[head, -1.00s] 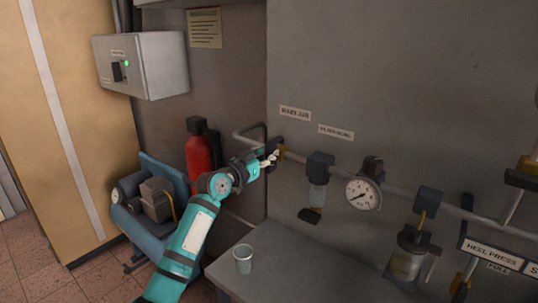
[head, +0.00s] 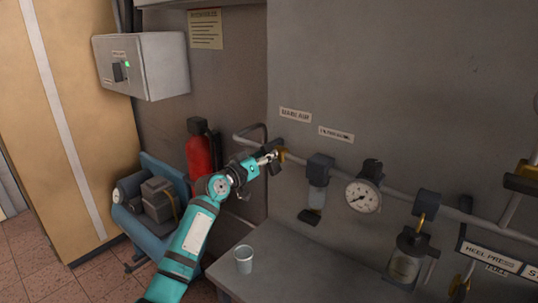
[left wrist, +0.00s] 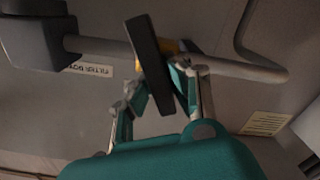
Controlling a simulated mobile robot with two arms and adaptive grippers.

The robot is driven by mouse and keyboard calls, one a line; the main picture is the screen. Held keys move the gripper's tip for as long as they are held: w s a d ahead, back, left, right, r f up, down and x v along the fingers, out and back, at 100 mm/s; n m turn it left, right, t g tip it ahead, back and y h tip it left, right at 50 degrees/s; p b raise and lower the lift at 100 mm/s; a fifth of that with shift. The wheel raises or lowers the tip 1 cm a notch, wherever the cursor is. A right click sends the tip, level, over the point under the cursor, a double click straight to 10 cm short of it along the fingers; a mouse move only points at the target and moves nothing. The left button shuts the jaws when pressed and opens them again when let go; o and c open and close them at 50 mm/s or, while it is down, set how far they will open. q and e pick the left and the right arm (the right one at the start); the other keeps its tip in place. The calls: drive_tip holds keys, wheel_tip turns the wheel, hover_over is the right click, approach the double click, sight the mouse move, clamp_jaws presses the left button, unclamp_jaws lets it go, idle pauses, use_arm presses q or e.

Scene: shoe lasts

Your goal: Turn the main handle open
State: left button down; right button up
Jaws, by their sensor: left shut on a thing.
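The main handle is a dark flat lever (left wrist: 150,62) on a brass valve body (left wrist: 171,47) in the pipe. In the head view the brass valve (head: 282,154) sits at the left end of the wall pipe, below and left of a white label. My left gripper (head: 270,158) is at this valve, and its fingers partly hide the lever. In the left wrist view the left gripper (left wrist: 156,95) has one finger on each side of the lever and is shut on it. The lever stands tilted across the pipe there. My right gripper is not in view.
A filter (head: 318,185), a gauge (head: 363,196) and a lubricator (head: 406,260) hang along the pipe to the right. A cup (head: 243,259) stands on the grey table (head: 285,270) below. A red extinguisher (head: 199,155) and blue compressor (head: 160,220) are behind my left arm.

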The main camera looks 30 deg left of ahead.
use_arm(q)
drive_tip(key=n+p, duration=0.1)
drive_tip(key=n, duration=0.2)
drive_tip(key=shift+a+f+n, duration=0.1)
drive_tip(key=shift+a+n, duration=0.05)
drive_tip(key=shift+n, duration=0.25)
drive_tip(key=n, duration=0.1)
drive_tip(key=n+p, duration=0.1)
drive_tip(key=n, duration=0.1)
drive_tip(key=shift+a+f+n, duration=0.15)
drive_tip(key=shift+f+n, duration=0.05)
drive_tip(key=shift+n, duration=0.1)
drive_tip(key=n+p, duration=0.1)
drive_tip(key=n, duration=0.2)
drive_tip(key=shift+f+p, duration=0.2)
drive_tip(key=shift+p, duration=0.2)
drive_tip(key=shift+a+f+n+p, duration=0.15)
drive_tip(key=shift+n+p, duration=0.25)
drive_tip(key=shift+n, duration=0.7)
drive_tip(key=shift+f, duration=0.15)
